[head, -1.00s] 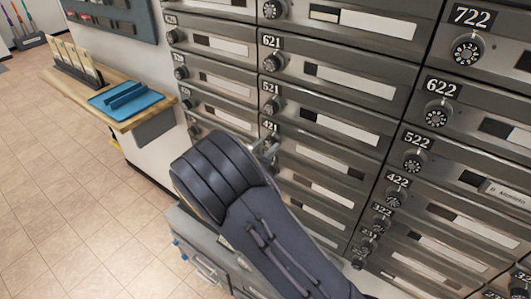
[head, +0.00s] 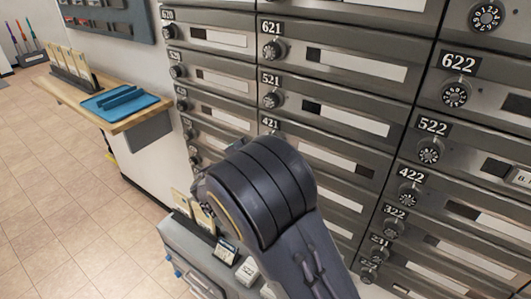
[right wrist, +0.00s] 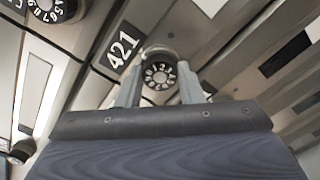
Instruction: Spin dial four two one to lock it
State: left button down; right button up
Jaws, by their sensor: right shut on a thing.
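The mailbox labelled 421 (head: 270,125) is in the middle column of the grey mailbox wall in the head view. My right arm hides its dial there. In the right wrist view, the black round dial (right wrist: 160,76) with white numbers sits beside the 421 label (right wrist: 122,46). My right gripper (right wrist: 160,86) has one finger on each side of this dial and is shut on it. The numbers are too small to read surely. My left gripper is not in view.
Dials of neighbouring boxes, such as 521 (head: 272,100) and 422 (head: 409,195), stick out close by. A wooden shelf (head: 150,105) with a blue tray (head: 112,103) is at left. A grey unit holding cards (head: 200,215) stands below.

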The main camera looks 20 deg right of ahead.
jog(key=shift+f+m+b, duration=0.15)
jog(key=shift+m+b, duration=0.2)
jog(key=shift+m, duration=0.05)
dwell(0.4)
jog(key=o, duration=1)
jog(key=v, duration=0.8)
jog(key=shift+d, duration=0.1)
